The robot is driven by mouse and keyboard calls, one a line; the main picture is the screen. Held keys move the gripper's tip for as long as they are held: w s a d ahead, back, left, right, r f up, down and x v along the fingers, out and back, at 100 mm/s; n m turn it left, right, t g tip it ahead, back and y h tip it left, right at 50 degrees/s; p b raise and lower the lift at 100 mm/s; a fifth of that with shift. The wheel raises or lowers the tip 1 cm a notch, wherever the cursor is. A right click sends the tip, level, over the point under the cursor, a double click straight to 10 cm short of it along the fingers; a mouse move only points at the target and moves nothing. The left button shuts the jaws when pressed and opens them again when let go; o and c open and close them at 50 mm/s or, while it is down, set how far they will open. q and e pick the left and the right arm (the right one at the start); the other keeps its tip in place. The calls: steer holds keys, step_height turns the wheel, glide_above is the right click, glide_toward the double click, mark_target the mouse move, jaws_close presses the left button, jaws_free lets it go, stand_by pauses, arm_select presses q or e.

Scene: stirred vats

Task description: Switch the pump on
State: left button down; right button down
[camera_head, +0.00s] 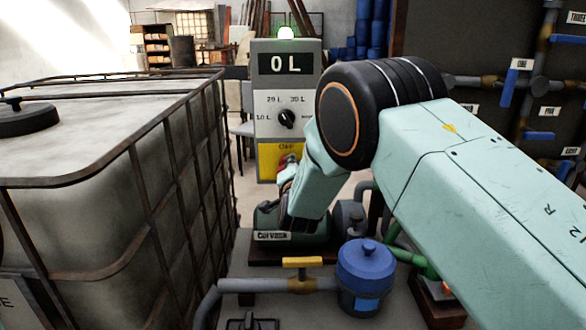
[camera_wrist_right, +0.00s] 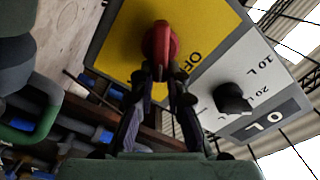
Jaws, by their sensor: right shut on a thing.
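The grey control post (camera_head: 302,103) stands ahead with a display (camera_head: 286,64) reading "0 L". Below it is a black selector (camera_head: 287,118), marked 10 L, 20 L and 30 L. A yellow panel (camera_head: 266,165) lower down carries a red switch knob, mostly hidden by my arm in the head view. In the right wrist view the red knob (camera_wrist_right: 160,38) sits on the yellow panel, with "OF" lettering beside it. My right gripper (camera_wrist_right: 160,72) is shut on the red knob. The green pump (camera_head: 270,219) is partly behind my right arm. My left gripper is out of view.
A caged white tank (camera_head: 75,195) fills the left side. A pipe with a yellow valve handle (camera_head: 303,262) and a blue-lidded filter (camera_head: 365,268) are low in front. A valve board (camera_head: 470,45) is at right.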

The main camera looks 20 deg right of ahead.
steer(key=shift+d+f+m+b, duration=0.1)
steer(key=shift+f+m+b, duration=0.15)
steer(key=shift+m+b, duration=0.6)
steer(key=shift+f+m+b, duration=0.25)
steer(key=shift+m, duration=1.25)
steer(key=shift+d+f+m+b, duration=0.1)
steer(key=shift+f+m+b, duration=0.15)
steer(key=shift+m+b, duration=0.6)
steer(key=shift+m+p, duration=0.3)
steer(key=shift+m, duration=0.1)
steer(key=c, duration=1.3)
jaws_free()
steer(key=shift+c, duration=0.2)
steer(key=shift+s, duration=0.1)
steer(key=v, duration=0.7)
steer(key=shift+s+a+r, duration=0.1)
steer(key=shift+s, duration=0.05)
